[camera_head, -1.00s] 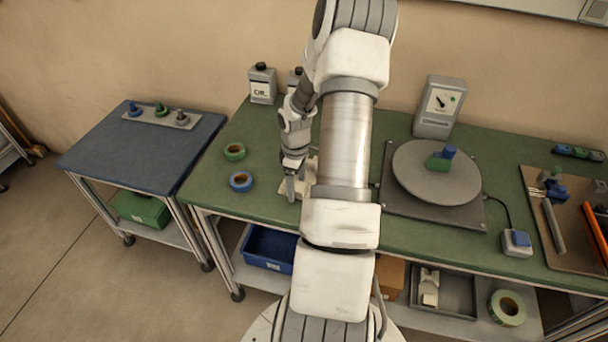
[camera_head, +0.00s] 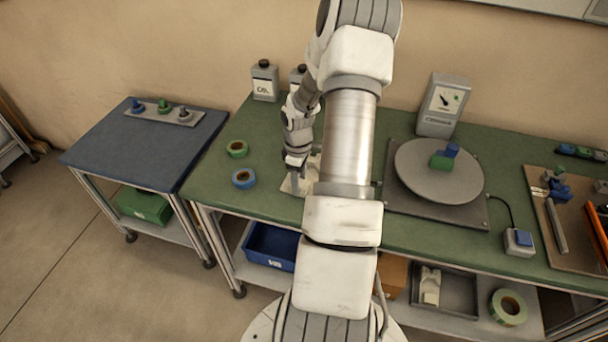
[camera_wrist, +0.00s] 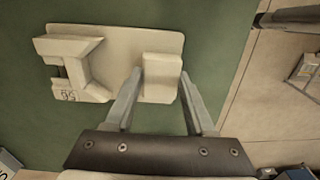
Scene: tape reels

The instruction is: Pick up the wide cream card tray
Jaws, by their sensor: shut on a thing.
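The wide cream card tray (camera_wrist: 122,42) is a flat cream plate with a notched raised piece at its left end and a plain raised block at its right end. In the wrist view it lies over the green bench top. My gripper (camera_wrist: 161,76) has a finger on each side of the plain block and is shut on it. In the head view the tray (camera_head: 288,187) shows at the bench's front left, partly hidden by my arm. I cannot tell whether the tray is clear of the bench.
A blue tape reel (camera_head: 243,178) and a green one (camera_head: 237,149) lie left of the tray. Bottles (camera_head: 265,82) stand behind. A grey turntable (camera_head: 438,185) is to the right, beyond my arm. The blue-topped table (camera_head: 130,150) is mostly clear.

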